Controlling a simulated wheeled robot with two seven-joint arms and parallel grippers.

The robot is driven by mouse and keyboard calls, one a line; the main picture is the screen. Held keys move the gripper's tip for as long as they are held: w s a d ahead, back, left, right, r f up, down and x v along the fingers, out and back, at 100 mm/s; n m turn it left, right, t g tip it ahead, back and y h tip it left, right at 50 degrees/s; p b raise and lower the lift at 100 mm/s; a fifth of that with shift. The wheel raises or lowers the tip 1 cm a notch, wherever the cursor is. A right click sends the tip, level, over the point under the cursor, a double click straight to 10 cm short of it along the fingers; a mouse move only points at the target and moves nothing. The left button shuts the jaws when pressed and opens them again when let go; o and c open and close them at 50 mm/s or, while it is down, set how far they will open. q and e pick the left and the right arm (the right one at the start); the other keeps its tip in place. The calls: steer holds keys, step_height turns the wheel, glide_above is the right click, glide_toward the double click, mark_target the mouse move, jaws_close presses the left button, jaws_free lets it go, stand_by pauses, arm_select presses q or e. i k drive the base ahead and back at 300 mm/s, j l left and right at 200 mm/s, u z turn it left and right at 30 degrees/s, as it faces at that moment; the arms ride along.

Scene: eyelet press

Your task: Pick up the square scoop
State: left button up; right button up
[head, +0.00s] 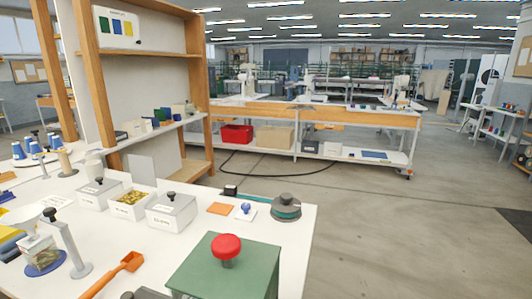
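An orange scoop with a squarish head (130,262) lies on the white table in the head view, near the front and left of the green box. Its handle runs down and to the left, towards the bottom edge of the picture. Nothing is seen holding it. Neither of my grippers is in view.
A green box (205,268) with a red knob (226,246) stands right of the scoop. A grey post (75,250) stands to its left. White bins (172,214) stand behind it. A round grey-green device (286,207) sits near the white table's (295,240) right edge.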

mark_target(133, 260)
steer(key=u, duration=1.55)
